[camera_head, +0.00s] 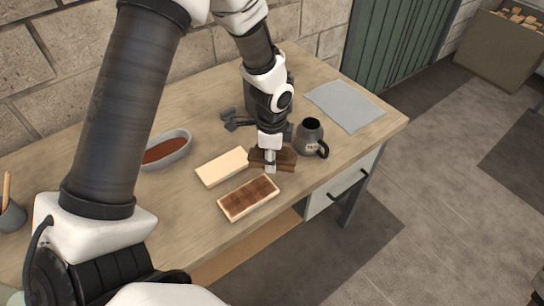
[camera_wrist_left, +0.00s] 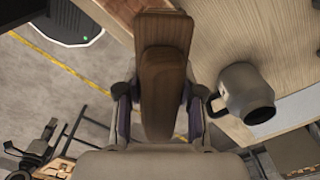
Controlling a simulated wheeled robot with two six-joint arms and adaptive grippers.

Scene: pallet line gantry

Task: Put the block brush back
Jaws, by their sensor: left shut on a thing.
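My left gripper (camera_head: 270,160) is shut on a dark brown wooden block brush (camera_head: 286,158), near the front right part of the workbench. In the left wrist view the brush (camera_wrist_left: 163,85) stands between the two fingers of the left gripper (camera_wrist_left: 163,105), with a wider wooden part at its far end. I cannot tell whether the brush touches the bench top. Its underside is hidden. A pale plain block (camera_head: 222,166) and a pale-edged tray with brown squares (camera_head: 249,198) lie left of the brush. My right gripper is not in view.
A dark mug (camera_head: 309,138) stands close to the right of the brush. Dark metal tools (camera_head: 235,121) lie behind. A grey sheet (camera_head: 343,105) lies at the back right, an oval dish (camera_head: 180,152) at the left. The bench has a drawer (camera_head: 342,183) below its front edge.

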